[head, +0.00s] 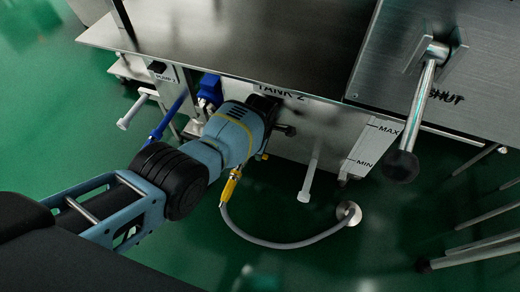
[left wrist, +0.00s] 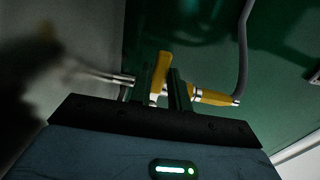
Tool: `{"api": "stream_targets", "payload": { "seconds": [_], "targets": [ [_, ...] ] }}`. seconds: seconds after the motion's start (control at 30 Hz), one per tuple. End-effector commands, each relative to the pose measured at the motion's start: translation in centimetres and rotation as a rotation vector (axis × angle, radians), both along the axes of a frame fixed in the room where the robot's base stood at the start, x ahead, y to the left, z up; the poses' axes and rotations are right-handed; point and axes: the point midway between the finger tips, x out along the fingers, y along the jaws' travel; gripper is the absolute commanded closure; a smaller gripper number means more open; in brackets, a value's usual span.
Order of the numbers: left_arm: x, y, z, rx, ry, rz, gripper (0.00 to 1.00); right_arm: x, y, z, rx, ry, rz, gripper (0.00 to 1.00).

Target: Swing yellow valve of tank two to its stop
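The TANK 2 label (head: 282,92) is on the tank front, partly behind my left arm. My left gripper (head: 283,128) is at the tank front just below this label. In the left wrist view, the yellow valve lever (left wrist: 159,66) stands between the two dark fingertips of my left gripper (left wrist: 162,88). The fingers are close on both sides of it; whether they press on it is unclear. A yellow fitting (left wrist: 215,97) lies to the right of the fingers and joins a grey hose; it also shows below my wrist in the head view (head: 230,188). My right gripper is out of view.
The grey hose (head: 275,245) loops to a round floor drain (head: 348,213). A white-capped lever (head: 310,180) hangs right of my gripper, beside a MAX/MIN gauge (head: 374,145). A blue valve (head: 210,90) is left. A lid handle (head: 425,100) sticks out upper right.

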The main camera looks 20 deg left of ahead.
Motion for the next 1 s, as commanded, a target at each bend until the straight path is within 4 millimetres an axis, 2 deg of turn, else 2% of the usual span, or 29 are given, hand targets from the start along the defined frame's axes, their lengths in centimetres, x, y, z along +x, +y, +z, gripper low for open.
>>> {"api": "stream_targets", "payload": {
  "seconds": [0.03,0.13,0.57,0.77,1.0],
  "targets": [
    [0.0,0.0,0.0,0.0,0.0,0.0,0.75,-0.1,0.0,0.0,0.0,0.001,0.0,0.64],
    [0.0,0.0,0.0,0.0,0.0,-0.001,0.62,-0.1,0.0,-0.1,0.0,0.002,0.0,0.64],
    [0.0,0.0,0.7,0.001,-0.001,-0.003,0.62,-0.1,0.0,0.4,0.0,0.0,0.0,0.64],
    [0.1,0.0,3.1,0.001,-0.004,-0.003,0.62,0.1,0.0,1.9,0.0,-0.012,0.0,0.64],
    [0.1,0.0,7.0,0.0,-0.004,-0.002,0.62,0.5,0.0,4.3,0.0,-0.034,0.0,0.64]
  ]
}}
